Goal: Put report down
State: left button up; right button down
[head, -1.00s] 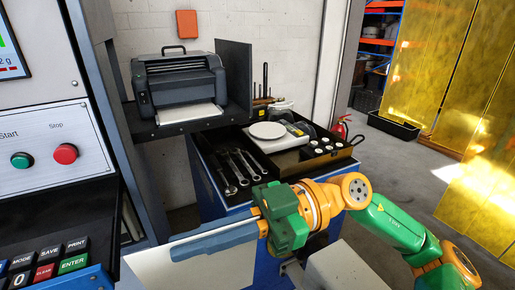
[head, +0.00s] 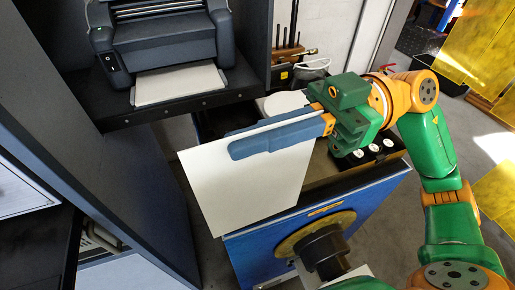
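The report, a blank white sheet (head: 245,190), hangs tilted in front of the tool tray on the blue cabinet. My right gripper (head: 240,147) has long blue fingers shut on the sheet's upper part. The arm reaches in from the right. The sheet hides part of the tray and of the cabinet top. Its lower edge hangs in front of the cabinet and does not visibly rest on anything. My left gripper is not in view.
A dark printer (head: 165,42) with paper on its output tray (head: 180,84) stands on a shelf at upper left. The blue cabinet (head: 285,250) carries the black-rimmed tool tray (head: 385,172), a round white scale pan (head: 287,103) and small white-topped pieces. Yellow panels stand at right.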

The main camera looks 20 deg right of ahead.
aim_at(257, 188)
jog(key=w+d+f, duration=0.2)
jog(key=w+f, duration=0.3)
jog(key=f, duration=0.4)
jog(key=shift+w+d+f+p, duration=0.15)
jog(key=shift+w+f+p, duration=0.15)
jog(key=shift+w+p, duration=0.05)
jog(key=c, duration=1.1)
grip_release()
